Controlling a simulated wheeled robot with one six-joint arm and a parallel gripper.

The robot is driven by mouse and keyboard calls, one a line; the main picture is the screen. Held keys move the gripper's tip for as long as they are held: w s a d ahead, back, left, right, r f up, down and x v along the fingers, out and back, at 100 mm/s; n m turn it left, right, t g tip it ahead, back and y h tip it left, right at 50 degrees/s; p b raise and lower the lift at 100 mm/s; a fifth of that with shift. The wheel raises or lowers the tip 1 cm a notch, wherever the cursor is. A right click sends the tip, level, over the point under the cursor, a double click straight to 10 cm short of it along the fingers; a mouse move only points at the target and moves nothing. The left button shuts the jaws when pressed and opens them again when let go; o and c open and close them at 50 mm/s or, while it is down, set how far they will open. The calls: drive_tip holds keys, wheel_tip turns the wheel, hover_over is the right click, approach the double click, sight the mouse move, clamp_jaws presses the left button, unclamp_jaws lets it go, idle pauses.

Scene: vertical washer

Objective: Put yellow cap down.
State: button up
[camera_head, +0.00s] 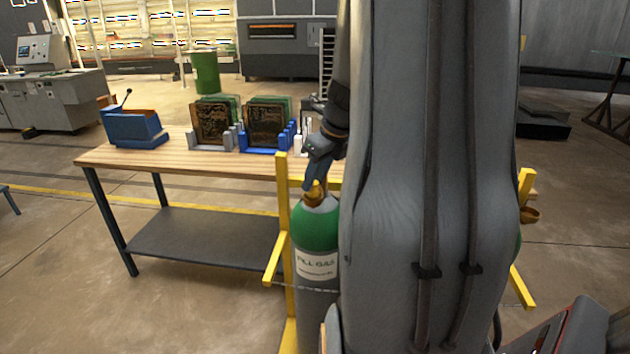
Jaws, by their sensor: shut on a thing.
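A yellow cap (314,192) shows at the top of a gas cylinder with a green shoulder (317,226) and a grey body with a label. My gripper (312,184) points down over the cylinder and is shut on the cap. Whether the cap touches the cylinder's neck or sits just above it, I cannot tell. My grey arm fills the middle right of the view and hides the cylinder's right side and much of what stands behind it.
A yellow frame (284,220) stands around the cylinder, with a chain across it. Behind is a wooden table (105,157) bearing a blue device (135,130) and racks of circuit boards (212,124). A green barrel (206,73) stands farther back. Open floor lies to the left.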

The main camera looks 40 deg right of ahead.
drive_tip(key=shift+f, duration=0.5)
drive_tip(key=shift+f, duration=0.1)
drive_tip(key=o, duration=1)
drive_tip(key=shift+o, duration=0.2)
drive_tip(key=a+b+v, duration=0.1)
drive_tip(key=v, duration=1.1)
drive_tip(key=s+a+f+n+g, duration=0.1)
drive_tip(key=s+a+f+n, duration=0.1)
drive_tip(key=a+f+n, duration=0.6)
drive_tip(key=s+a+f+n+g, duration=0.1)
drive_tip(key=a+f+n, duration=0.8)
drive_tip(key=a+n, duration=1.1)
drive_tip(key=s+n, duration=0.1)
drive_tip(key=n, duration=0.5)
drive_tip(key=shift+n+g+h, duration=0.3)
